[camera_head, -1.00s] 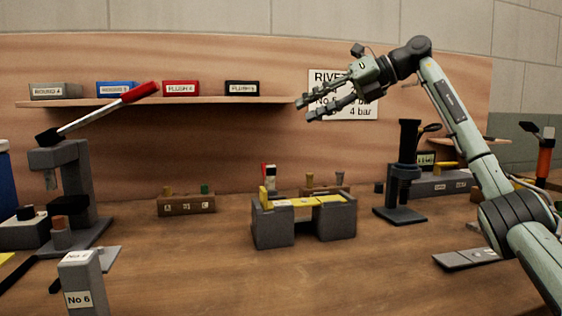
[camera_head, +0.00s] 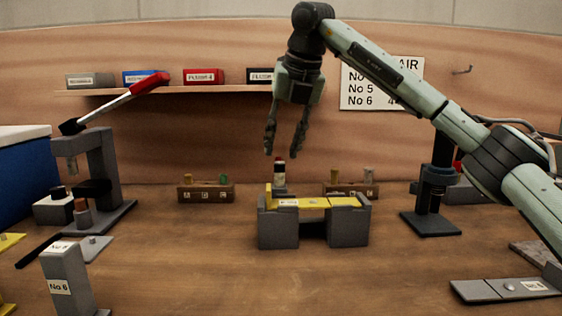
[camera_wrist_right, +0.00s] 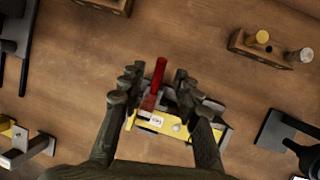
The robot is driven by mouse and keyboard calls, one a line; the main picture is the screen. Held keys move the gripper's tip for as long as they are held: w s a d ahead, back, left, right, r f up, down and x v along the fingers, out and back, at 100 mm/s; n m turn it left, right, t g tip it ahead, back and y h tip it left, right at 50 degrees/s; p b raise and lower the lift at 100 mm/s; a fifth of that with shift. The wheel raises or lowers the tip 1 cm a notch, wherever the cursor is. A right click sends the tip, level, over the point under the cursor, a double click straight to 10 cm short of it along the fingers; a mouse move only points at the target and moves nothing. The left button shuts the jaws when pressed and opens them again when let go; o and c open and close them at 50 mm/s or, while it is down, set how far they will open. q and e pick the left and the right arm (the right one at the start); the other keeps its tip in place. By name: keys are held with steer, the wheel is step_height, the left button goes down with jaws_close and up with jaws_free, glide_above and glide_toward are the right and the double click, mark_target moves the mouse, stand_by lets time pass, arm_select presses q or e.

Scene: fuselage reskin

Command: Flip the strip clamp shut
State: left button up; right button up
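A grey two-block fixture (camera_head: 340,228) stands mid-bench with a yellow strip (camera_head: 314,204) across its top; the strip also shows in the right wrist view (camera_wrist_right: 177,127). In the wrist view the right gripper (camera_wrist_right: 158,75) has a finger on each side of the handle, with gaps. Whether the fingers reach handle height is unclear. My left gripper is out of view.
Small wooden racks (camera_head: 207,194) and (camera_head: 350,190) stand behind the fixture. A lever press (camera_head: 100,170) is at left, a grey No 6 post (camera_head: 68,280) in front, and a dark stand (camera_head: 432,215) at right. The bench before the fixture is clear.

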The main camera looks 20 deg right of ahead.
mark_target(279, 159)
steer(key=x, duration=0.5)
jaws_close()
stand_by(0.4)
